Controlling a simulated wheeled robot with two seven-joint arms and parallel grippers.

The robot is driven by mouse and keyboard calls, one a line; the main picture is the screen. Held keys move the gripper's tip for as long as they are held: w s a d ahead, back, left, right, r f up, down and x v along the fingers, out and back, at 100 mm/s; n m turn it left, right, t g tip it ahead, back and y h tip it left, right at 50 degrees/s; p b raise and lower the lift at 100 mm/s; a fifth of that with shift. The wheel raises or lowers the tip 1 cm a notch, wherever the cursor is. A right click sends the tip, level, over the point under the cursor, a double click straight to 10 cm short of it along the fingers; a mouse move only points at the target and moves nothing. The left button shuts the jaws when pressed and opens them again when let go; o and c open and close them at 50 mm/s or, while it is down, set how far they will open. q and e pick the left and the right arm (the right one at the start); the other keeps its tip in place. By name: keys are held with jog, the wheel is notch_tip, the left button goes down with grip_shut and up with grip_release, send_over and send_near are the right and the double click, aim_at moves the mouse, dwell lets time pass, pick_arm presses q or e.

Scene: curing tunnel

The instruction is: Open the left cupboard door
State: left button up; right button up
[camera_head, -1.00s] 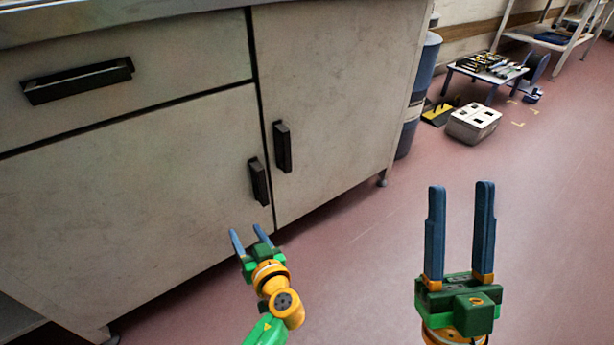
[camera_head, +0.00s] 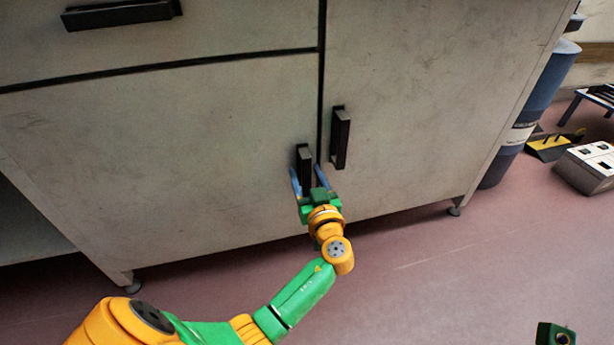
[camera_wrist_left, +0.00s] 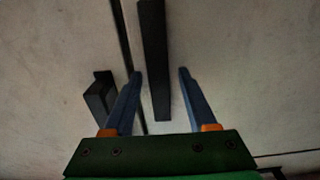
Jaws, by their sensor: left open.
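The left cupboard door (camera_head: 200,150) is a pale grey panel, closed flush with the cupboard front. Its black upright bar handle (camera_head: 304,160) sits near its right edge. My left gripper (camera_head: 309,178) is open at the handle's lower part, one blue finger on each side. In the left wrist view the handle (camera_wrist_left: 154,60) stands between the spread fingers (camera_wrist_left: 162,82), with a gap to each; I cannot tell how deep it reaches between them. Of my right gripper, only a dark green part (camera_head: 555,335) shows at the lower right; its fingers are not visible.
The right door (camera_head: 420,100) has its own black handle (camera_head: 340,138) just across the seam, close to my left gripper. A drawer (camera_head: 200,30) is above. A blue bin (camera_head: 530,110) and a grey box (camera_head: 590,165) stand right. The floor in front is clear.

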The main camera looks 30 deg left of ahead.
pick_arm(q)
grip_shut()
dwell(1.3)
